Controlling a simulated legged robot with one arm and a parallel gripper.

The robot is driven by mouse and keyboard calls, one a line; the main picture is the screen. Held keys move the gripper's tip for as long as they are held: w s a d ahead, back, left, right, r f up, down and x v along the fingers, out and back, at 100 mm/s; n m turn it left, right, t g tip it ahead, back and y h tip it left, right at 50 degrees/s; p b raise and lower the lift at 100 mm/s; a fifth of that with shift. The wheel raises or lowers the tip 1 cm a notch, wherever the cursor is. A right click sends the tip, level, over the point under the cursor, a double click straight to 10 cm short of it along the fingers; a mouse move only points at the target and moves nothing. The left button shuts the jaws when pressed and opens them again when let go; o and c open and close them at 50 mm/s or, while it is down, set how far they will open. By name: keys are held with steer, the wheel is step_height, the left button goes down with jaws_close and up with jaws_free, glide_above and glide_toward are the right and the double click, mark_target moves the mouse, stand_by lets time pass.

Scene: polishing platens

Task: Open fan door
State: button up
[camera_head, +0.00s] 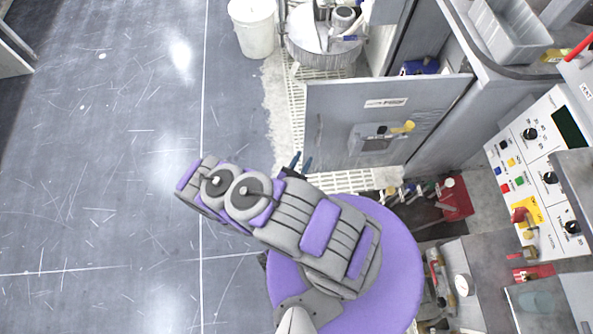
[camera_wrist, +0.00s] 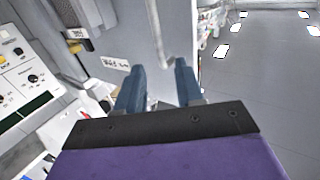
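The fan door is a grey panel (camera_head: 340,110) with a white label and a yellow-handled latch (camera_head: 403,127). In the head view it stands in front of the grey cabinet; I cannot tell for sure how far it is ajar. The door also fills the upper middle of the wrist view (camera_wrist: 125,30), with a vertical grey bar handle (camera_wrist: 155,25) on it. My gripper (camera_head: 301,163) is by the door's lower left edge. In the wrist view its two blue fingers (camera_wrist: 158,80) are apart, with the lower end of the bar between them in the picture. Contact is not clear.
A white bucket (camera_head: 253,30) and a round metal vessel (camera_head: 325,50) stand behind the door. A control panel (camera_head: 535,165) with buttons is at the right. Valves and a red box (camera_head: 455,200) lie low beside my body. The floor (camera_head: 100,150) at left is clear.

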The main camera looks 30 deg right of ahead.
steer(key=v, duration=0.4)
steer(key=shift+s+a, duration=0.15)
stand_by(0.4)
